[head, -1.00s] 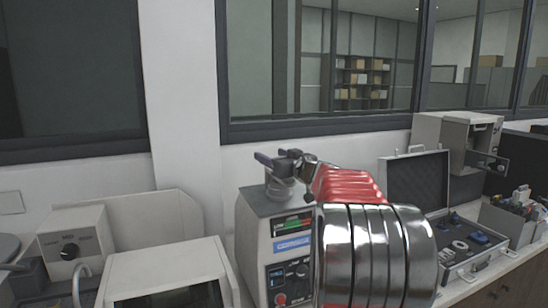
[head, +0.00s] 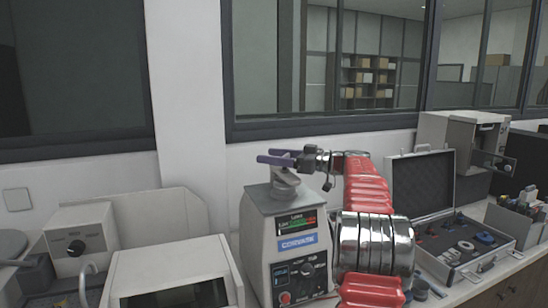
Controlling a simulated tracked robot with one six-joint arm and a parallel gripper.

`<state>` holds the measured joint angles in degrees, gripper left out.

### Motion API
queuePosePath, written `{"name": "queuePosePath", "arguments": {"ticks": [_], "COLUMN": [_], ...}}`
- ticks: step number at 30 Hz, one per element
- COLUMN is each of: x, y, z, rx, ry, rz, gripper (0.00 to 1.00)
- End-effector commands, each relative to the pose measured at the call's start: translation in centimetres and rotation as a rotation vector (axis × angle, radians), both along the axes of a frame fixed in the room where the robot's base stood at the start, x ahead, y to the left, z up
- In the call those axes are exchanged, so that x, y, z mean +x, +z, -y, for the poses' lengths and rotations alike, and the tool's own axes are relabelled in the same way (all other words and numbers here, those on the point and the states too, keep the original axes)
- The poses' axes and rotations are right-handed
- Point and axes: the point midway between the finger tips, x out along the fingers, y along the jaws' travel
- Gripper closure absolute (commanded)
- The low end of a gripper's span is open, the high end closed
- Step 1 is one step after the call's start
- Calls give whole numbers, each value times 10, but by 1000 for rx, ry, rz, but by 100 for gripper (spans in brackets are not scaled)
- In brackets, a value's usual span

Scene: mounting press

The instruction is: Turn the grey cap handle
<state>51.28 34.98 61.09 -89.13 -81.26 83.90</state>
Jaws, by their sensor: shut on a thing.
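The grey cap (head: 286,189) sits on top of the press (head: 289,235), a light grey box with a small lit screen, a blue label and knobs on its front. My gripper (head: 270,157) reaches in from the right over the cap, its purple fingers pointing left. It is shut on the upper part of the cap, the grey handle; the fingers and wrist hide most of the handle. My red and silver arm comes up on the right of the press and covers part of its right side.
A white machine (head: 172,275) stands left of the press, with a knobbed box (head: 78,243) beyond it. An open case (head: 420,184) with small parts lies to the right. A grey machine (head: 447,137) stands behind it. The wall and windows are close behind.

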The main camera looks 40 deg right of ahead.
Motion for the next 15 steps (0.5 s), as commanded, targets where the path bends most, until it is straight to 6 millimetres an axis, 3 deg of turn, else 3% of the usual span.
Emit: {"name": "queuePosePath", "arguments": {"ticks": [15], "x": [-3], "y": [1], "z": [-6], "rx": [-1], "ry": [186], "rz": [3], "gripper": [61]}}
